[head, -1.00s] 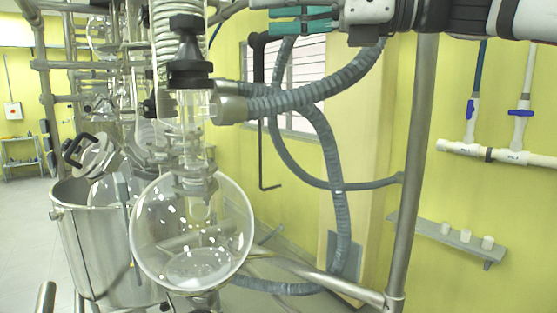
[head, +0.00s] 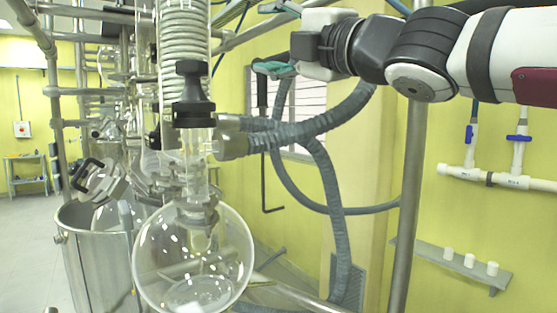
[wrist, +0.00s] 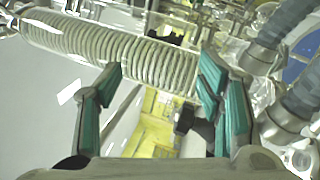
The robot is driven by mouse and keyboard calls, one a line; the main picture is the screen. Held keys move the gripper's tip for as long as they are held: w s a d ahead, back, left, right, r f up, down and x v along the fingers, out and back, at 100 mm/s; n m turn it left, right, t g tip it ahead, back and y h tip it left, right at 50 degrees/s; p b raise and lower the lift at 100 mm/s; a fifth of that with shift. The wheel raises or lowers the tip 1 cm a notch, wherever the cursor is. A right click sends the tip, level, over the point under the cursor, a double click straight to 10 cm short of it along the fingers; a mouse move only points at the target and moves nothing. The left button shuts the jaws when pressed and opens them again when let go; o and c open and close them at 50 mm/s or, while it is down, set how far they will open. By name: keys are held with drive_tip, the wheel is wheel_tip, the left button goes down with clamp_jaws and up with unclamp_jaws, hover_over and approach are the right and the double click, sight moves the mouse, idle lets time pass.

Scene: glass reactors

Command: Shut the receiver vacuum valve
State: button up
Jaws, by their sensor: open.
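A black knob (head: 193,90) stands upright on a glass neck above the round glass receiver flask (head: 193,262) in the head view. No label shows, so I cannot tell for sure that this knob is the receiver vacuum valve. My gripper (head: 275,68) is to the right of the knob and a little higher in the picture, apart from it. In the wrist view my gripper (wrist: 160,76) has its teal-padded fingers wide apart with nothing held. A ribbed glass coil (wrist: 120,50) runs across beyond the fingertips, and a small dark part (wrist: 185,118) shows near the right finger.
A metal post (head: 409,200) stands to the right. A steel vessel (head: 85,255) stands at the lower left. A glass coil column (head: 184,35) rises above the knob.

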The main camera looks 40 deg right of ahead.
wheel_tip(320, 180, down, 15)
drive_tip(key=s+m+g+h+p, duration=0.1)
drive_tip(key=m+g+h, duration=0.45)
drive_tip(key=m, duration=0.75)
drive_tip(key=s+a+f+m+g+y, duration=0.1)
drive_tip(key=s+a+f+m+g, duration=0.2)
drive_tip(key=f, duration=0.5)
drive_tip(key=s+a+f+m+g+y+p, duration=0.1)
drive_tip(key=s+a+f+m+g, duration=0.2)
drive_tip(key=f, duration=0.4)
drive_tip(key=shift+s+a+f+m+g, duration=0.15)
drive_tip(key=shift+s+f+m+g, duration=0.25)
drive_tip(key=shift+s+g, duration=0.65)
drive_tip(key=shift+s+t+y, duration=0.25)
drive_tip(key=shift+t, duration=0.05)
